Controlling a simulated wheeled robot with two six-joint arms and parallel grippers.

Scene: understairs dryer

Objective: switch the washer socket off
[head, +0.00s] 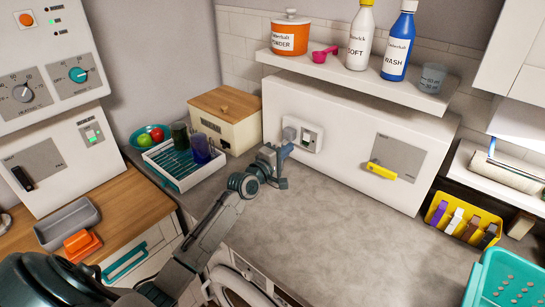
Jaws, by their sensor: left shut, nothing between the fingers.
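A white socket plate (303,135) is mounted on the left part of the long white panel at the back of the worktop. A grey plug (290,134) sits in its left half. A small switch with a greenish mark (309,138) is on its right half. Whether this switch is on or off is too small to tell. My left gripper (284,152) is shut and empty, just in front of and below the plate's left side. I cannot tell whether it touches the plate. My right gripper is out of view.
A wooden-topped bread box (226,115) and a dish rack with cups (180,168) stand left of the socket. A yellow handle (381,170) sticks out from the panel to the right. A shelf (360,78) with bottles overhangs. The middle worktop (345,220) is clear.

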